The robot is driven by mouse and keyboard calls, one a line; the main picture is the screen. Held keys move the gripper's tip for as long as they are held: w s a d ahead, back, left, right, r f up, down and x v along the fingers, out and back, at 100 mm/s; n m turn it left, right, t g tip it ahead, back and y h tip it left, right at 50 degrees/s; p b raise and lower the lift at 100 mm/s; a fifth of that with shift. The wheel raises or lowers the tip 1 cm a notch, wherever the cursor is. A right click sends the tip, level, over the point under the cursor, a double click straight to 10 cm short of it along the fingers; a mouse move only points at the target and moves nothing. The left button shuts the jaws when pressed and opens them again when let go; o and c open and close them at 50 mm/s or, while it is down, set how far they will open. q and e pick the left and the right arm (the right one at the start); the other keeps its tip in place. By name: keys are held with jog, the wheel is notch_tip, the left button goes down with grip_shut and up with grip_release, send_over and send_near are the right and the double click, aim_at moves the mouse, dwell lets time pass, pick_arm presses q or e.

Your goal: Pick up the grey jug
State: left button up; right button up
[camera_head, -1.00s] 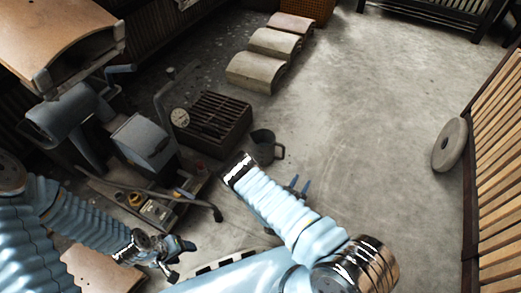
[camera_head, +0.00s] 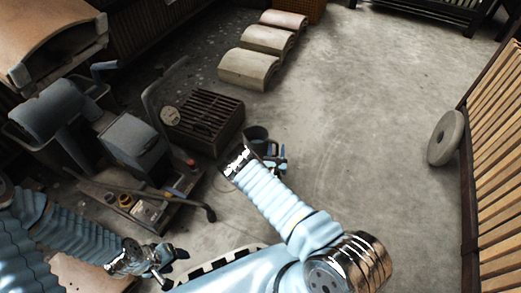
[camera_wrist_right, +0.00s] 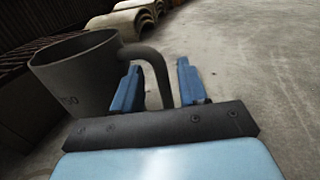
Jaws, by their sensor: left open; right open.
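The grey jug (camera_head: 255,133) stands upright on the concrete floor, partly hidden behind my right wrist in the head view. In the right wrist view the jug (camera_wrist_right: 75,85) is at the left, with its curved handle (camera_wrist_right: 160,72) facing my right gripper (camera_wrist_right: 158,80). That gripper is open, and the handle shows between its two blue fingers; I cannot tell whether they touch it. In the head view the right gripper (camera_head: 276,157) is close to the jug's right side. My left gripper (camera_head: 168,266) is open and empty at the lower left, well away from the jug.
A dark slatted box (camera_head: 205,122) stands just left of the jug. Further left are a grey machine (camera_head: 135,145) and a low cart (camera_head: 145,208). Curved tiles (camera_head: 250,68) lie at the back. A round disc (camera_head: 446,138) leans at the right. The middle floor is clear.

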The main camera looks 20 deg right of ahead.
jog(key=shift+x, duration=0.9)
grip_shut()
